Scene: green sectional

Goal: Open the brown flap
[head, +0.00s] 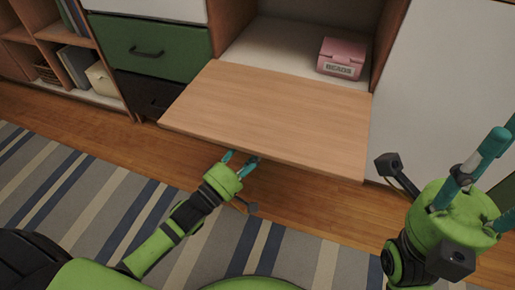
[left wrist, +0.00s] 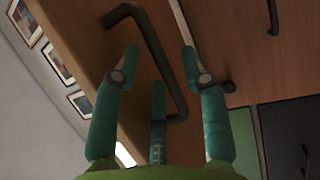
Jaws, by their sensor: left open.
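The brown flap (head: 275,112) is folded down and lies about level, sticking out of the cabinet's open compartment. My left gripper (head: 241,157) is just below the flap's front edge, its fingers partly hidden there. In the left wrist view the flap's underside (left wrist: 88,50) and its dark bar handle (left wrist: 155,50) show. My left gripper (left wrist: 158,62) is open, with its fingers apart on either side of the handle; I cannot tell whether they touch it. My right gripper (head: 489,160) is raised at the right, away from the flap, with its fingers partly cut off by the picture edge.
A pink box (head: 341,58) sits inside the compartment behind the flap. A green drawer (head: 150,47) is at the left of the compartment and a white panel (head: 445,85) at the right. Open shelves stand far left. A striped rug (head: 60,185) covers the floor in front.

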